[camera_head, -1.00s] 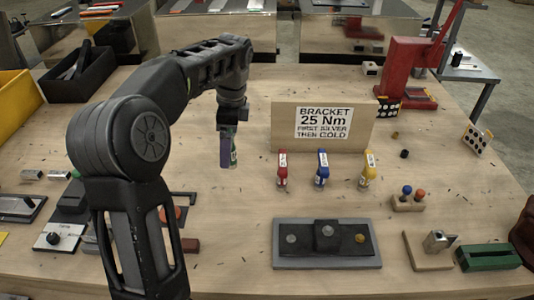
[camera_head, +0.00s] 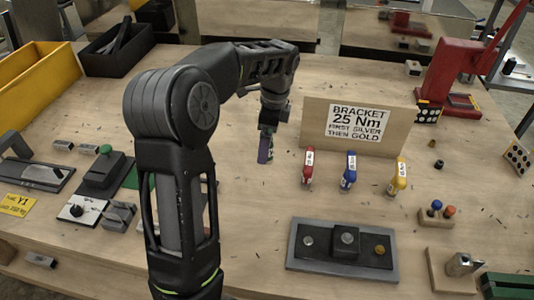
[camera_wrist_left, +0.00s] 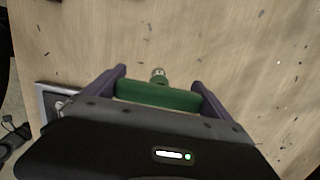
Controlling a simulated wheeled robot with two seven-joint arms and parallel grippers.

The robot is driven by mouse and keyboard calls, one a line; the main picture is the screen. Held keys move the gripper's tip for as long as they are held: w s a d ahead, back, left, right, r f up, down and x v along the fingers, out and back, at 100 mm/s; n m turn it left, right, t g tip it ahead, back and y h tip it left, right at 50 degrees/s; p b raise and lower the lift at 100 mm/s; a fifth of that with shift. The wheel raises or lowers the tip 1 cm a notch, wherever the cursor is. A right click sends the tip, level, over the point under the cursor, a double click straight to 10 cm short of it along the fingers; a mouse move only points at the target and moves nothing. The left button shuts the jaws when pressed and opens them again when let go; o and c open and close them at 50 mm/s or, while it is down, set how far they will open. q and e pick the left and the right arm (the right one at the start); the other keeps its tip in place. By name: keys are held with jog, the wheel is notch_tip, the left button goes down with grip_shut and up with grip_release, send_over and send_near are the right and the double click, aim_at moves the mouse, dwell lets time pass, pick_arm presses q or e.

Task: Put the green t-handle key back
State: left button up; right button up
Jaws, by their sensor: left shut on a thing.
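A green t-handle key (camera_wrist_left: 158,95) lies crosswise between the purple fingers of my left gripper (camera_wrist_left: 160,88) in the left wrist view. The gripper is shut on its handle, and the key's metal end shows just beyond it. In the head view my left gripper (camera_head: 266,150) hangs above the table, left of the bracket sign. The key is mostly hidden by the fingers there. My right gripper is not in view.
Red (camera_head: 308,168), blue (camera_head: 348,172) and yellow (camera_head: 397,177) handled tools stand before the bracket sign (camera_head: 357,124). A grey plate with a dark block (camera_head: 300,262) lies nearer. Left are a green-knobbed block (camera_head: 104,172), yellow bin (camera_head: 35,85) and black bin (camera_head: 120,52).

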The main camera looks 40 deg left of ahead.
pick_arm(q)
jog(key=shift+f, duration=0.45)
jog(key=shift+f+p, duration=0.3)
jog(key=shift+f, duration=1.55)
jog(key=shift+f, duration=0.2)
jog(key=o, duration=1.7)
jog(key=r, duration=0.4)
jog(key=d+r, duration=0.1)
jog(key=r, duration=0.7)
jog(key=shift+w+d+r+p, duration=0.15)
jog(key=shift+w+r+p, duration=0.05)
jog(key=shift+w+p, duration=0.15)
